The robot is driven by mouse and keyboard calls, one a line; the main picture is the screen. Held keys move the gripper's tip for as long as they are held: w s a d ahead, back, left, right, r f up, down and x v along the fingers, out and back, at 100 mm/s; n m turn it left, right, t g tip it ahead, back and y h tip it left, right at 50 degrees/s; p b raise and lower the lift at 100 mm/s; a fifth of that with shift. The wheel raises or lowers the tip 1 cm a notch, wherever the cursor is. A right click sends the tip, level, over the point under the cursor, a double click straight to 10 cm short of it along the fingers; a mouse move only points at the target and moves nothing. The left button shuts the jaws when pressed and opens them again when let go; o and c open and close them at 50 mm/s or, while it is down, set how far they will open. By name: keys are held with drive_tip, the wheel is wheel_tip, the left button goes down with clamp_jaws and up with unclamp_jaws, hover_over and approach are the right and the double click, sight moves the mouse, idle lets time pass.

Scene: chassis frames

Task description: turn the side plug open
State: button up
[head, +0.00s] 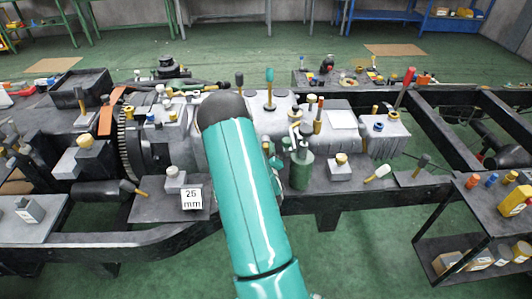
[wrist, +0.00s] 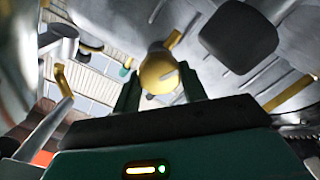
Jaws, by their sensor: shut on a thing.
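The side plug (wrist: 158,73), a round yellow knob with a pale slot or ridge across its face, shows in the wrist view against a grey metal housing (wrist: 205,30). My gripper (wrist: 158,88) has its two dark green fingers on either side of the plug, shut on it. The plug still sits at the housing; how far it is turned cannot be told. In the head view my teal arm covers the middle of the chassis, and I cannot make out the plug or fingertips there.
The dark chassis frame (head: 160,235) carries many tools and blocks. A "25 mm" label (head: 192,199) and a green cylinder (head: 301,170) stand near my arm. A dark cart (head: 455,225) is at right. Green floor (head: 370,245) is clear in front of the frame.

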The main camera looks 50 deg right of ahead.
drive_tip(key=o, duration=1)
drive_tip(key=shift+s+a, duration=0.1)
drive_tip(key=v, duration=1.3)
drive_tip(key=shift+s+a, duration=0.2)
drive_tip(key=shift+s, duration=0.05)
